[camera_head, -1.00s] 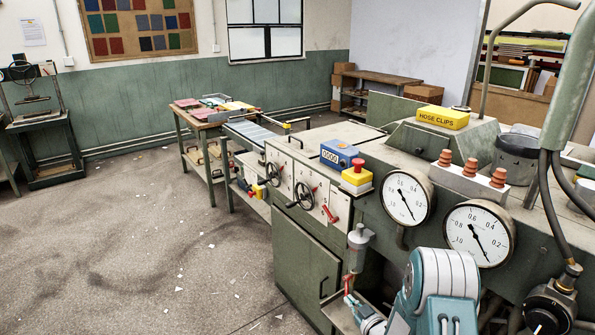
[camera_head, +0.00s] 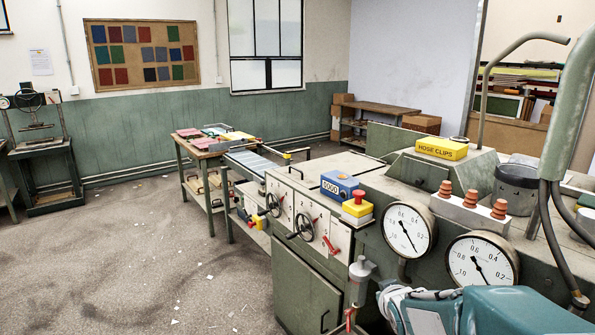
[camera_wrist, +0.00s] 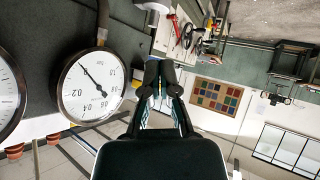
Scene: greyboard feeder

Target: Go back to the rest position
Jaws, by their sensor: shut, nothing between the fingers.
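My gripper (camera_wrist: 160,78) shows in the wrist view, its dark fingers shut together and empty. The wrist view is upside down, with a round white pressure gauge (camera_wrist: 90,88) to the left of the fingers. In the head view my teal arm fills the bottom right corner, in front of the machine's lower panel. My fingers cannot be made out clearly there. The two gauges on the machine (camera_head: 408,230) stand just above and behind my arm.
The green feeder machine (camera_head: 300,275) carries a yellow hose clips box (camera_head: 442,149), a blue counter (camera_head: 340,186), a red-topped stop button (camera_head: 357,207) and handwheels (camera_head: 304,226). Hanging cables (camera_head: 560,245) and a pipe are at the right. The floor (camera_head: 130,260) at left is open.

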